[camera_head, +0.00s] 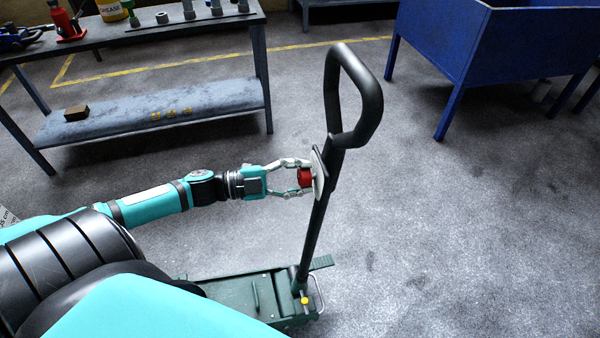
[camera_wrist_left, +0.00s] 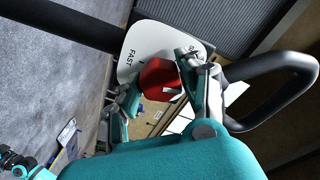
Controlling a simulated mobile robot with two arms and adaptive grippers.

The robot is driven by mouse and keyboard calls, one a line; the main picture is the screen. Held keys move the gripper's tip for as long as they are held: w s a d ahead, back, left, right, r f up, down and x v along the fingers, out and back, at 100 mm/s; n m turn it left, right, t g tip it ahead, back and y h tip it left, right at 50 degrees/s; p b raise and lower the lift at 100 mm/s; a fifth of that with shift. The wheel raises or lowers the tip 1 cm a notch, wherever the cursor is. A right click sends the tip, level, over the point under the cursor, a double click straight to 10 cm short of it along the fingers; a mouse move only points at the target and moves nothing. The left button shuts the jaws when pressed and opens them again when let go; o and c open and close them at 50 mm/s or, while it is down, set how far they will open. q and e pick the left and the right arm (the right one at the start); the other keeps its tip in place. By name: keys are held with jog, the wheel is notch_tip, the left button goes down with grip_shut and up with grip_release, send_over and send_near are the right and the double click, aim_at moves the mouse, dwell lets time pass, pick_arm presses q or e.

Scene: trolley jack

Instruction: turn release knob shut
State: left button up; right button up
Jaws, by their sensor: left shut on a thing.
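My left gripper (camera_head: 298,178) comes in from the left and is shut on the knob. In the left wrist view, the red knob (camera_wrist_left: 159,79) lies between the fingers, and a small white mark shows on it. The white plate (camera_wrist_left: 150,45) behind it bears the word FAST; its other lettering is partly hidden by a finger. My right gripper is not in view.
A grey workbench (camera_head: 150,115) with a lower shelf stands at the back left, with tools and containers on top. A blue bin on legs (camera_head: 480,45) stands at the back right. The floor right of the jack is clear.

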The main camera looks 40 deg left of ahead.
pick_arm(q)
jog(key=shift+m, duration=1.1)
jog(key=o, duration=1.2)
jog(key=v, duration=1.2)
jog(key=shift+w+a, duration=0.1)
